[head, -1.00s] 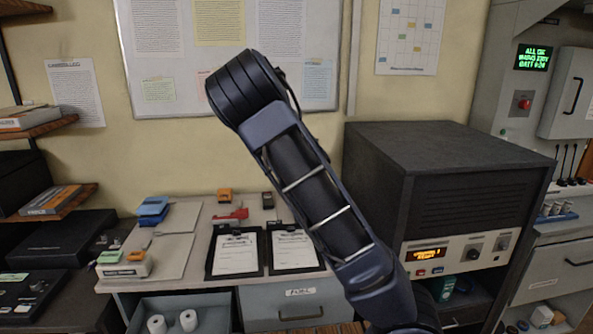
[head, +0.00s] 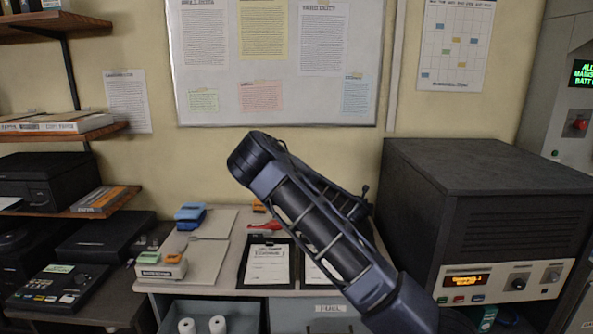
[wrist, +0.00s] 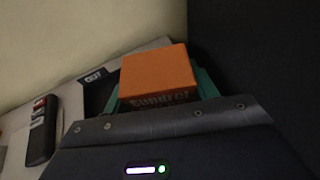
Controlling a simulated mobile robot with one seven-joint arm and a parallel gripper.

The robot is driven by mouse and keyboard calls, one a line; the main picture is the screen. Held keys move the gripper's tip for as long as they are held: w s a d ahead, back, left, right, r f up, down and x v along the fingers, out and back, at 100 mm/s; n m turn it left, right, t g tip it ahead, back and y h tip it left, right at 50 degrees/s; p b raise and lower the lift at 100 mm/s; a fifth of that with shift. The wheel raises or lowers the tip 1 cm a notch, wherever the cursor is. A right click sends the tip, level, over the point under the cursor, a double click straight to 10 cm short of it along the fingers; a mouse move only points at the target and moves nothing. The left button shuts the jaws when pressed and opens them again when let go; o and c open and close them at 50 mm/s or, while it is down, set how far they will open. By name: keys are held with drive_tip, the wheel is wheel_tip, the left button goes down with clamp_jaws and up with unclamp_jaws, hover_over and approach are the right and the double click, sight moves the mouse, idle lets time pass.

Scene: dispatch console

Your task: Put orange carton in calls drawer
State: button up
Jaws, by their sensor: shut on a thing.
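The orange carton (wrist: 158,75), with dark lettering on its front, shows in the wrist view. My gripper (wrist: 158,94) is shut on it, with a teal finger at each side. In the head view my arm hides the gripper and the carton. An open grey drawer (head: 242,312) at the bottom of the head view holds two white rolls. Its front and any label are out of frame, so I cannot tell whether it is the calls drawer. The drawer marked FUEL (head: 328,308), to its right, is shut.
A large dark cabinet (head: 480,190) stands close at the right of my arm. On the desk lie a clipboard (head: 267,262), a blue device (head: 190,215) and a labelled box (head: 162,267). Shelves (head: 70,130) jut out at the left. The space above the open drawer is clear.

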drive_tip(key=shift+d+f, duration=0.2)
drive_tip(key=shift+d, duration=0.05)
wheel_tip(320, 180, up, 19)
drive_tip(key=w+a+f+n+g+y, duration=0.1)
drive_tip(key=w+a+f+n+y, duration=0.2)
drive_tip(key=a, duration=0.6)
drive_tip(key=w+a+f+n+y, duration=0.1)
drive_tip(key=w+a+n+y, duration=0.3)
drive_tip(key=a, duration=0.4)
drive_tip(key=w+a+f+n+g+y, duration=0.15)
drive_tip(key=a+n+y, duration=0.3)
drive_tip(key=a, duration=0.45)
drive_tip(key=s+a+r+n+g+y, duration=0.3)
drive_tip(key=s+a+n+g, duration=0.15)
drive_tip(key=a, duration=0.45)
drive_tip(key=s+a+r+n+g+y, duration=0.25)
drive_tip(key=a+n+g, duration=0.3)
drive_tip(key=a, duration=0.35)
drive_tip(key=shift+y, duration=0.3)
drive_tip(key=f, duration=2.4)
drive_tip(key=shift+d+f, duration=0.2)
drive_tip(key=shift+f, duration=0.05)
